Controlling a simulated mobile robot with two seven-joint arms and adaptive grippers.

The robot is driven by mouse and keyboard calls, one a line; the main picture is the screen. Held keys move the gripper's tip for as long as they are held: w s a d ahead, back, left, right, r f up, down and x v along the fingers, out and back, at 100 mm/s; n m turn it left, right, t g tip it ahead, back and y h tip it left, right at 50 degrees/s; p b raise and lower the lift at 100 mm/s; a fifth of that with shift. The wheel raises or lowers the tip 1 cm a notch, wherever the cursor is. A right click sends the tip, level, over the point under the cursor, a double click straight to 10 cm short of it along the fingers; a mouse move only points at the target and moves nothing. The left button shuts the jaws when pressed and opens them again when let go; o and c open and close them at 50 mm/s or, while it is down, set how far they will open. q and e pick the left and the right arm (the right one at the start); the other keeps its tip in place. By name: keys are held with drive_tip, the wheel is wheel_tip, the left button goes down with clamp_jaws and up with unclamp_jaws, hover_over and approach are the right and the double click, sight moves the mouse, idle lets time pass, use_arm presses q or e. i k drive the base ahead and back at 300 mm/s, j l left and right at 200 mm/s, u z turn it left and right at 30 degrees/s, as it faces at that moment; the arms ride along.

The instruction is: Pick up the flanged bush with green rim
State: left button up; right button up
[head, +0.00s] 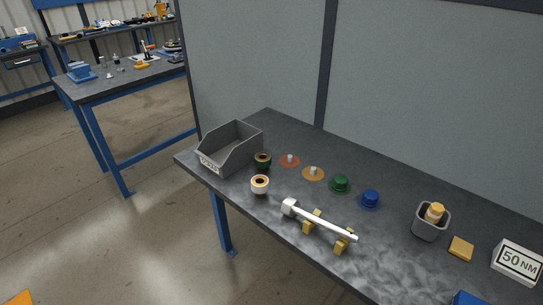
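A dark green ring-shaped piece (263,164), with a tan top and a dark hole, stands on the table just right of the grey bin; it looks like the flanged bush with green rim. A similar whitish piece (260,189) with a dark hole stands in front of it. A green domed cap on a round green base (340,184) sits further right.
An open grey bin (214,166) stands at the table's left end. A torque wrench (325,222) rests on tan blocks in front. A grey cup (428,225) stands right.

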sight(262, 161)
drive_tip(key=i+j+z, duration=0.35)
drive_tip(key=j+z, duration=0.15)
drive_tip(key=j, duration=0.2)
drive_tip(key=i+j+z, duration=0.2)
drive_tip(key=j, duration=0.2)
